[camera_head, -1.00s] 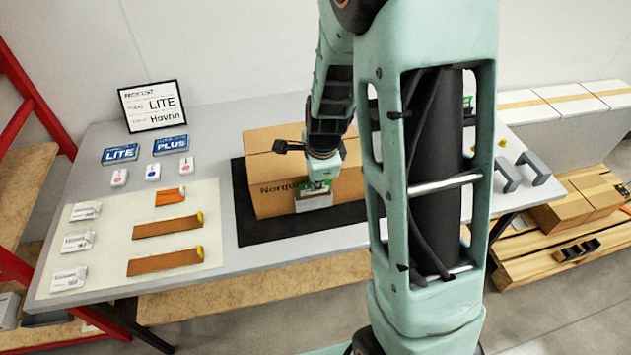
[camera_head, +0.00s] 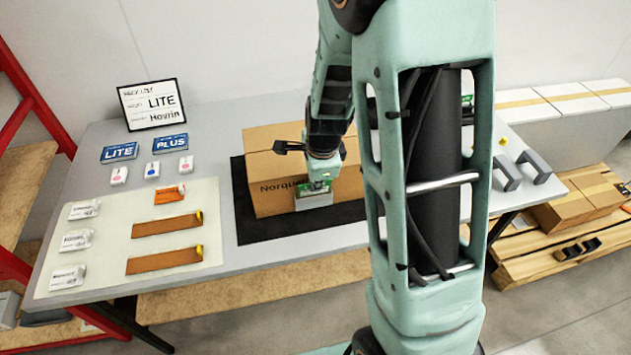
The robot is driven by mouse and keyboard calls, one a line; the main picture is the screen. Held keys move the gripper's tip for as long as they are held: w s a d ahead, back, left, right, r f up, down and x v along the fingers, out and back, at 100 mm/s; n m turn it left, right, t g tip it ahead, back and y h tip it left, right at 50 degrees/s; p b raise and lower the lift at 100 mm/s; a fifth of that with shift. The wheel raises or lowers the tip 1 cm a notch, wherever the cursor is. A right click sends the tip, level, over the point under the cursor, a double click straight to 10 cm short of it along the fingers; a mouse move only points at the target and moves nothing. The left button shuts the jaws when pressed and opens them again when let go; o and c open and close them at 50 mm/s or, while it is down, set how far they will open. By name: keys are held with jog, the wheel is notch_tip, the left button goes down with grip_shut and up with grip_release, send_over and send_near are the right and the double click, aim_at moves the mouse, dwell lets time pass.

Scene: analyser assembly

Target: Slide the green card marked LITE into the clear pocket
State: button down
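The brown carton (camera_head: 275,172), with printing that begins "Norqu", stands on a dark mat on the table. A small greyish pocket (camera_head: 313,202) is on the lower part of its front face. My gripper (camera_head: 319,183) points down just in front of the carton, right above the pocket. A small green card (camera_head: 309,188) shows at the fingertips, and the gripper appears shut on it. The card's lower edge is at the pocket's top edge; I cannot tell whether it is inside. Its marking is too small to read.
A framed pick list (camera_head: 152,104) reading LITE and Havrin stands at the back left. Blue LITE (camera_head: 119,152) and PLUS (camera_head: 171,143) signs lie before it. A pale mat (camera_head: 110,235) holds white packets and brown strips. Grey handles (camera_head: 541,167) stand at the right.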

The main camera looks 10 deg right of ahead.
jog(key=shift+b+x, duration=0.55)
jog(key=shift+x, duration=0.2)
dwell(0.5)
jog(key=c, duration=2.1)
grip_release()
jog(key=shift+s, duration=0.1)
jog(key=p+v, duration=0.6)
jog(key=v, duration=0.1)
